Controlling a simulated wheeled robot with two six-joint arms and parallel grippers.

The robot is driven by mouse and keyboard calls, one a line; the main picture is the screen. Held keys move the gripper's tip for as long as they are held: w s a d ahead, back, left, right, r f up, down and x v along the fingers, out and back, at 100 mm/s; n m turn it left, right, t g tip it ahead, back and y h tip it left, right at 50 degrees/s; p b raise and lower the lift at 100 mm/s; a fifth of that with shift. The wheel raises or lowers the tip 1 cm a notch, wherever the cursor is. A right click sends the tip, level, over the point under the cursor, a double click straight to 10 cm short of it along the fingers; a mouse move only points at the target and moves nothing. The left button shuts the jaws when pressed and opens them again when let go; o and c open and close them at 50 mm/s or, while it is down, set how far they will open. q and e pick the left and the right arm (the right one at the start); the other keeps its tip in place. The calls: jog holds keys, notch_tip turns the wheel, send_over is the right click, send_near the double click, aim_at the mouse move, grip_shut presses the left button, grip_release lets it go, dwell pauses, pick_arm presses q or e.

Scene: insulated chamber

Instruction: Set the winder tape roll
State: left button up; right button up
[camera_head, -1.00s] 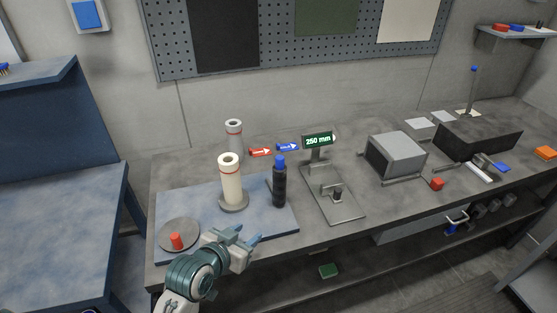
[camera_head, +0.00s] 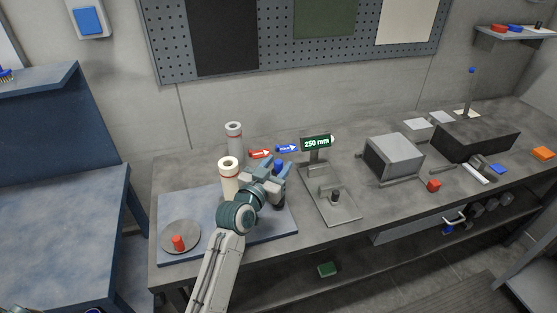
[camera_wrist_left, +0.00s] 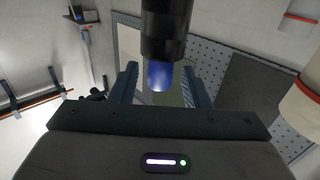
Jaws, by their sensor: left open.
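A cream tape roll (camera_head: 228,170) stands upright on the blue mat (camera_head: 178,206), partly hidden by my left arm. A grey-white roll (camera_head: 234,140) stands behind it. My left gripper (camera_head: 274,172) is open at the black bottle with the blue cap (camera_head: 279,164); the arm hides most of the bottle. In the left wrist view the dark bottle (camera_wrist_left: 163,32) and its blue tip (camera_wrist_left: 160,76) lie between the two open fingers (camera_wrist_left: 160,86). I cannot tell whether they touch it. A round grey plate with a red peg (camera_head: 178,242) lies at the mat's left. My right gripper is not in view.
A grey box (camera_head: 394,155) and a dark bin (camera_head: 478,140) stand farther right. The bench's front strip is mostly clear.

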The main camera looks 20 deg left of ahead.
pick_arm(q)
jog(key=shift+w+d, duration=0.15)
jog(key=shift+w, duration=0.4)
grip_shut()
jog(key=shift+f+b, duration=0.2)
jog(key=shift+b, duration=0.2)
jog(key=a+m+h+b, duration=0.1)
jog(key=b, duration=0.1)
jog(key=s+m+g+h+b, duration=0.1)
jog(key=h+b, duration=0.1)
jog(key=a+m+h+b, duration=0.1)
jog(key=b, duration=0.1)
jog(key=shift+s+a+r+g+h+b, duration=0.25)
jog(key=shift+s+a+g+h+b, duration=0.05)
jog(key=shift+h, duration=0.1)
jog(key=shift+c, duration=0.6)
grip_release()
jog(key=shift+o, duration=0.6)
